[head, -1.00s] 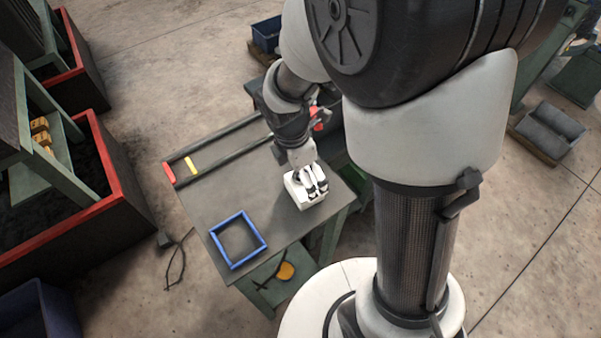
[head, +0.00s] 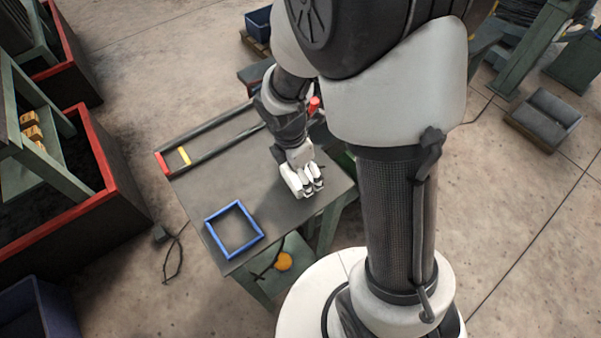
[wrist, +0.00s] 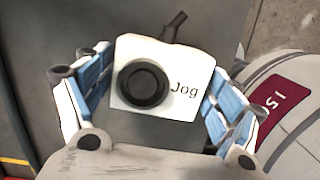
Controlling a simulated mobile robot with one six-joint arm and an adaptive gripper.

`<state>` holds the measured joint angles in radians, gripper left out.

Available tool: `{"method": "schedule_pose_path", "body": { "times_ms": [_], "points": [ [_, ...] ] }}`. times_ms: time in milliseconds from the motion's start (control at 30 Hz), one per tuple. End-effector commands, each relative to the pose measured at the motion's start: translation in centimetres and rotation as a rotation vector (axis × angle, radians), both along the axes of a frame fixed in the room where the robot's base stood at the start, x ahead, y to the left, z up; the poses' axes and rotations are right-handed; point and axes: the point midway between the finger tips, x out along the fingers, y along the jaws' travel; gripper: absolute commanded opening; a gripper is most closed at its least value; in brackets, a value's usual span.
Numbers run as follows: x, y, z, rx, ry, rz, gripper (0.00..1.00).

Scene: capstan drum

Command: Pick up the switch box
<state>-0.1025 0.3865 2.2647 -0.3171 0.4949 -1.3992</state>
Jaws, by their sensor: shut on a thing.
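The switch box is a white box with a round black button and the word "Jog"; it shows in the wrist view (wrist: 190,70) with a short dark cable stub on its top edge. My gripper (wrist: 155,85) has its blue-padded fingers on both sides of the box, shut on it. In the head view my gripper (head: 312,182) is low over the right part of the grey table (head: 235,185). The box is mostly hidden there by the fingers. I cannot tell whether it touches the tabletop.
A blue square frame (head: 208,235) lies at the table's near-left corner. A rail track with a red end (head: 163,164) and a yellow bar (head: 184,155) runs along the far side. The tabletop between them is clear. A red-rimmed bin (head: 95,150) stands left on the floor.

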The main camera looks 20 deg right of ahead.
Motion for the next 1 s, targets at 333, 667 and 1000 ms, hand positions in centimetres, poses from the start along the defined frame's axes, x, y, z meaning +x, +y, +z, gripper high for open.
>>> {"method": "schedule_pose_path", "body": {
  "times_ms": [333, 667, 1000],
  "points": [
    [-0.01, 0.0, 0.0, 0.0, 0.0, 0.0, 0.57],
    [-0.02, 0.0, -0.01, 0.0, 0.0, 0.0, 0.35],
    [0.05, 0.0, 0.33, 0.0, -0.002, -0.001, 0.33]
  ]
}}
